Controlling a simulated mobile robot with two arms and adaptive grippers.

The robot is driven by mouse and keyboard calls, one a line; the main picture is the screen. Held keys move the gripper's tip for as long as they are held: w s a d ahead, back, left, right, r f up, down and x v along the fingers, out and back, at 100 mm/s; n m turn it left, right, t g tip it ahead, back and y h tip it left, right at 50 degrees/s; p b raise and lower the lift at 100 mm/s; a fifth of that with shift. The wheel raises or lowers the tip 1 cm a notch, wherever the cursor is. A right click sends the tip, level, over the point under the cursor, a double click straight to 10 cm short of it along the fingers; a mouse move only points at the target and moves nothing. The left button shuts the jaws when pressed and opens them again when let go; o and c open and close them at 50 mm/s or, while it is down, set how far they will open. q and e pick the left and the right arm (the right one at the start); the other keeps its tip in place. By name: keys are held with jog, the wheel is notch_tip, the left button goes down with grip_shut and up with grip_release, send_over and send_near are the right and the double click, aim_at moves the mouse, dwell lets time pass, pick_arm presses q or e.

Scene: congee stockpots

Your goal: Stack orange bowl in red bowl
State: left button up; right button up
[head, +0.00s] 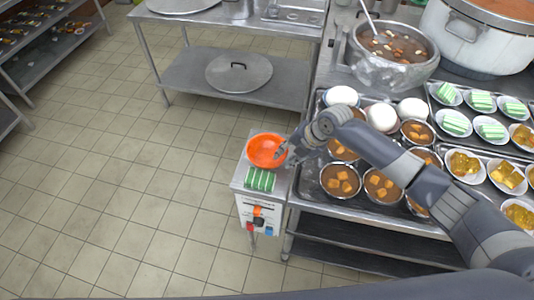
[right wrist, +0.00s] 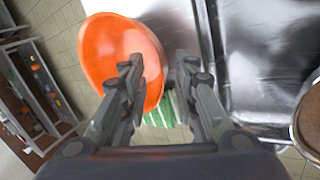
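An orange bowl (head: 266,150) sits on a small metal stand to the left of the food counter in the head view. In the right wrist view the orange bowl (right wrist: 110,45) fills the upper left, with its inside facing the camera. My right gripper (head: 283,152) is at the bowl's right rim. In the wrist view its fingers (right wrist: 159,62) are apart, one over the bowl's inside and one outside, with the rim between them. No grip on the rim shows. I cannot make out a separate red bowl. My left gripper is not in view.
A green-and-white striped item (head: 260,180) lies in front of the bowl on the stand (head: 240,178). Trays with several filled bowls (head: 340,180) and white round items (head: 342,96) lie to the right. A stockpot (head: 393,58) stands behind. The tiled floor on the left is clear.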

jog(key=shift+f, duration=0.1)
grip_shut()
jog(key=shift+r, duration=0.2)
jog(key=shift+r+b, duration=0.25)
jog(key=shift+b, duration=0.05)
jog(key=s+a+r+b, duration=0.4)
jog(key=s+a, duration=0.7)
jog(key=shift+s+a+b, duration=0.15)
jog(key=shift+a+b, duration=0.1)
jog(key=shift+b, duration=0.05)
jog(key=shift+r, duration=0.15)
